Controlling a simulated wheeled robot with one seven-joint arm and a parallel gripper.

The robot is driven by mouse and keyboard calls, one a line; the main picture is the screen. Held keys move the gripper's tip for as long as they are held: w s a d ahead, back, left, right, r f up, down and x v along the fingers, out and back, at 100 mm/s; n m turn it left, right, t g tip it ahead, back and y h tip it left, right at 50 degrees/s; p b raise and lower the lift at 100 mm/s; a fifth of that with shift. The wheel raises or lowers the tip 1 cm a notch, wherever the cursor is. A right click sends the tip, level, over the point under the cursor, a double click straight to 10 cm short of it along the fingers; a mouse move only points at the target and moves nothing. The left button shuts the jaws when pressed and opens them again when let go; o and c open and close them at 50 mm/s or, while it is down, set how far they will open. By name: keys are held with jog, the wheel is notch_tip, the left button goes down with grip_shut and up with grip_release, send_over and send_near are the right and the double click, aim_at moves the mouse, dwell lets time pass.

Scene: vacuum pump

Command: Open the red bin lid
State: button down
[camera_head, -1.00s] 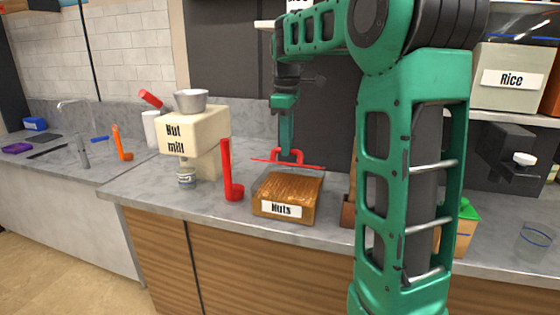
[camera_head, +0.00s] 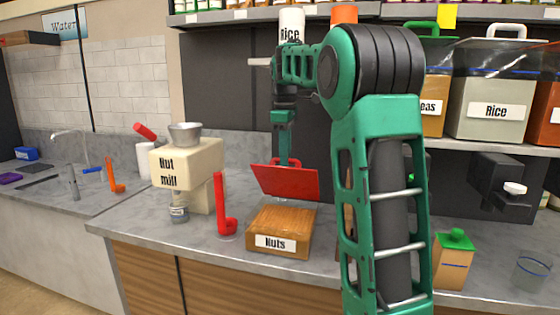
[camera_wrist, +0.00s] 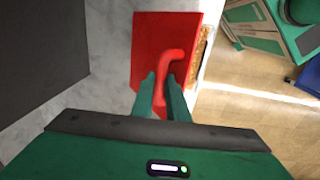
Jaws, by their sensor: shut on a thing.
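The red lid (camera_head: 290,184) is raised and tilted above the back of the nuts bin (camera_head: 295,243), its broad face toward the head camera. The bin has a "Nuts" label and brown contents, and its top shows uncovered below the lid. My gripper (camera_head: 284,160) is behind the lid, pointing down, with its fingertips partly hidden by it. In the wrist view my gripper (camera_wrist: 160,97) is shut on the red handle of the lid (camera_wrist: 150,40). A strip of the nuts shows beyond the lid's right edge there.
A red scoop (camera_head: 221,215) stands just left of the bin, by the nut mill (camera_head: 188,165). A green-lidded container (camera_head: 453,262) and a glass (camera_head: 530,272) stand at the right. Shelves with labelled bins, including rice (camera_head: 495,108), hang above.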

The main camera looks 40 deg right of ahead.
jog(key=shift+d+f, duration=0.15)
jog(key=shift+f, duration=0.1)
jog(key=c, duration=1.7)
grip_release()
jog(key=shift+w+d+f, duration=0.1)
jog(key=shift+r, duration=0.2)
jog(key=r, duration=1)
jog(key=shift+s+a+r, duration=0.2)
jog(key=shift+a+r, duration=0.1)
jog(key=shift+a, duration=0.05)
